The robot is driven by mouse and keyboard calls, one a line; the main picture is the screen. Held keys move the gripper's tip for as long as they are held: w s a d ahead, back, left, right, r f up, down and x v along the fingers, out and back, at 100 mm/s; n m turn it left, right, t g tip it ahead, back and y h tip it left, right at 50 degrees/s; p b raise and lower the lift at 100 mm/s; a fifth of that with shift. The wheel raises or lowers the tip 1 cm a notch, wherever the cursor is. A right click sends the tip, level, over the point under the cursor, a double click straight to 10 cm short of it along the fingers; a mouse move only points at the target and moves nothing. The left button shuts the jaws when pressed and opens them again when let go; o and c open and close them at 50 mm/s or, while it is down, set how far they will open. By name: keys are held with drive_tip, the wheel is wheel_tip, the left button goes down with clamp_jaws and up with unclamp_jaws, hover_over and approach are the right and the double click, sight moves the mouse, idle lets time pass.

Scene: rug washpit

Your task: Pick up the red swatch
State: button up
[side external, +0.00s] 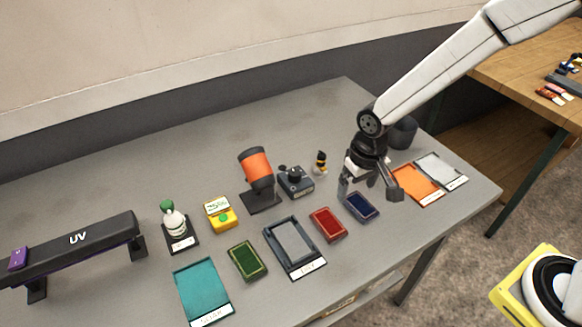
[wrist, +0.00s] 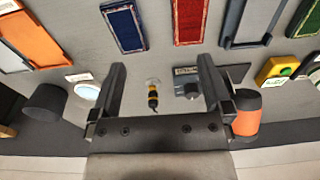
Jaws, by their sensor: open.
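The red swatch (side external: 328,224) lies flat on the grey table, between the blue swatch (side external: 361,207) and a dark tray with a grey panel (side external: 294,244). In the wrist view the red swatch (wrist: 189,20) is at the top, cut off by the frame edge, with the blue swatch (wrist: 124,26) to its left. My gripper (side external: 368,196) is open and empty, with its fingers apart just behind the blue swatch in the side view. In the wrist view my gripper's fingers (wrist: 161,68) point up the picture, and the red swatch lies beyond their tips, not between them.
A small black-and-yellow item (side external: 320,162), a dark device (side external: 295,181) and an orange cylinder on a stand (side external: 256,168) stand behind the swatches. Orange (side external: 417,184) and grey trays lie right. A green swatch (side external: 247,260) and teal tray (side external: 203,291) lie left.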

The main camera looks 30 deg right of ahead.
hover_over(330, 224)
wheel_tip(330, 224, down, 4)
drive_tip(key=shift+w+a+r+g, duration=0.15)
drive_tip(key=shift+r+g, duration=0.05)
drive_tip(key=shift+g, duration=0.2)
drive_tip(key=shift+f, duration=1.3)
drive_tip(key=shift+f, duration=0.1)
drive_tip(key=shift+f, duration=2.45)
drive_tip(key=c, duration=1.1)
drive_tip(key=shift+r, duration=0.1)
